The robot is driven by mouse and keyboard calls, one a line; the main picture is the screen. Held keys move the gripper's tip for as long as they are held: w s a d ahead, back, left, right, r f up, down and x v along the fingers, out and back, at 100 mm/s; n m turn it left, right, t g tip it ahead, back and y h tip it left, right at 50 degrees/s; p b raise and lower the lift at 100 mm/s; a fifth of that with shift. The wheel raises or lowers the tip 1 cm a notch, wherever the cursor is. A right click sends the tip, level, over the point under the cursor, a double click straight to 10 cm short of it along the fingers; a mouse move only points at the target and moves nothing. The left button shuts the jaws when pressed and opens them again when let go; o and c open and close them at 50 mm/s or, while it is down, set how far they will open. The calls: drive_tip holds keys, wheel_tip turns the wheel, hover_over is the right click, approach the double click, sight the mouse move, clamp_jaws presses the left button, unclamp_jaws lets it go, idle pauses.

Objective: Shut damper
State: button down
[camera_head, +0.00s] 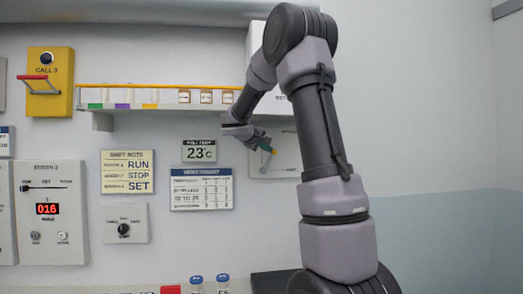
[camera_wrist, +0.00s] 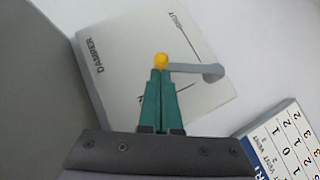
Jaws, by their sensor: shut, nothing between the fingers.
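The damper is a white plate (camera_wrist: 120,50) marked DAMPER, with a grey lever (camera_wrist: 190,68) ending in a yellow knob (camera_wrist: 161,60). A thin line on the plate runs toward the word SHUT; the lever lies apart from that line. My gripper (camera_wrist: 158,75) has its teal fingers together and empty, tips right at the knob in the wrist view. I cannot tell whether they touch it. In the head view my gripper (camera_head: 267,146) is in front of the damper plate (camera_head: 285,165), partly hiding it. A mark on the plate is partly hidden behind the fingers.
A shelf (camera_head: 160,106) with an orange rail runs above and to the left. A yellow CALL 3 box (camera_head: 48,82) is far left. Blue-capped bottles (camera_head: 196,280) stand below.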

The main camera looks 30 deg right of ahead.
drive_tip(key=shift+s+d+f+m+y, duration=0.35)
drive_tip(key=shift+d+f+m+y, duration=0.15)
drive_tip(key=shift+d+f+y, duration=0.6)
drive_tip(key=shift+s+d+f+m+y, duration=0.5)
drive_tip(key=shift+d+f, duration=0.4)
drive_tip(key=shift+d, duration=0.55)
drive_tip(key=shift+s+d+f+m+y, duration=0.25)
drive_tip(key=shift+d+f+m+y, duration=0.25)
drive_tip(key=shift+d+f+y, duration=0.6)
drive_tip(key=shift+d, duration=0.25)
drive_tip(key=v, duration=1.1)
drive_tip(key=shift+a+f, duration=0.15)
drive_tip(key=shift+f, duration=0.05)
